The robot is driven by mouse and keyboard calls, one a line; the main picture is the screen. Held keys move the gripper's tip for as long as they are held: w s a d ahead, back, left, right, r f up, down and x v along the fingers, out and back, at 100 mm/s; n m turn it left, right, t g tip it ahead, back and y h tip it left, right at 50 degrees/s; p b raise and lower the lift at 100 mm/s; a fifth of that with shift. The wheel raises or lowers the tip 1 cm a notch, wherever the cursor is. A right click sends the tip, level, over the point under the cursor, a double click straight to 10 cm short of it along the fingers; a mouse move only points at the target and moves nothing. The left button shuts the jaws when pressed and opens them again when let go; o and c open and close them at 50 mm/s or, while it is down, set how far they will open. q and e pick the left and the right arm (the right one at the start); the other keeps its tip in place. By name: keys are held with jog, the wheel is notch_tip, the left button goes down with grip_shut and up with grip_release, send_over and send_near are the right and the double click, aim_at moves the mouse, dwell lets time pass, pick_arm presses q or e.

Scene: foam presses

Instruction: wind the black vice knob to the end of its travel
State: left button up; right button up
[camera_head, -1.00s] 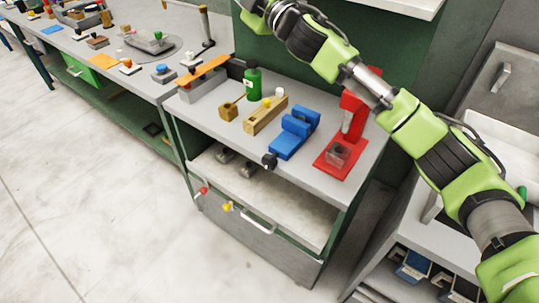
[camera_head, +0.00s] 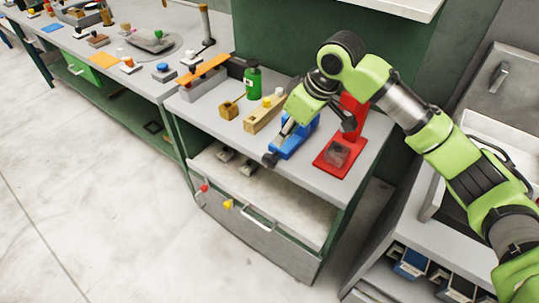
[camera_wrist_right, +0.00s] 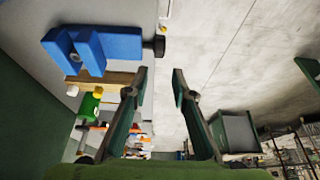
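The blue vice (camera_head: 299,139) sits on the grey bench top, partly covered by my right arm in the head view. It also shows at the upper left of the right wrist view (camera_wrist_right: 120,44). Its black knob (camera_head: 270,160) sticks out at the bench's front edge. In the right wrist view the knob (camera_wrist_right: 155,47) lies beyond my fingertips, nearer the left finger's line. My right gripper (camera_head: 284,133) hangs over the vice's front part, pointing down toward the knob. In the wrist view its two fingers (camera_wrist_right: 160,82) are apart with nothing between them. My left gripper is in neither view.
A red press (camera_head: 336,157) stands close to the right of the vice. A wooden block (camera_head: 262,115) and a green bottle (camera_head: 252,82) stand to its left. An orange bar (camera_head: 203,70) lies farther left. The floor in front of the bench is clear.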

aim_at(270, 156)
jog(key=p+x, duration=0.1)
jog(key=x, duration=1.2)
grip_shut()
